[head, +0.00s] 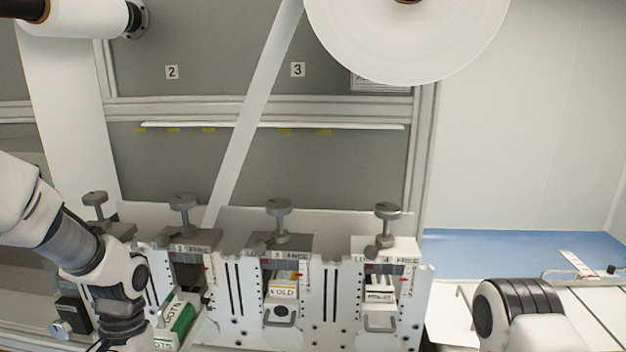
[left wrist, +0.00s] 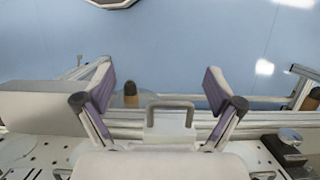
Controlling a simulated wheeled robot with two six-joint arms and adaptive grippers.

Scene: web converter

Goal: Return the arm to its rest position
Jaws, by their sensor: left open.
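My left arm (head: 120,275) comes in from the left of the head view and reaches down to the bottom edge, in front of the left part of the station row. Its gripper is below the picture there. In the left wrist view my left gripper (left wrist: 158,92) is open, its two purple-padded fingers wide apart. A grey U-shaped handle (left wrist: 170,105) shows in the gap between the fingers, and neither finger touches it. My right arm (head: 520,310) shows at the lower right of the head view, and its gripper is not visible.
A row of white stations (head: 335,300) with knobs on top stands in front. A green-and-white cartridge (head: 182,318) sticks out of one, close to my left arm. A large white roll (head: 405,30) hangs above. A blue surface (head: 520,248) lies at right.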

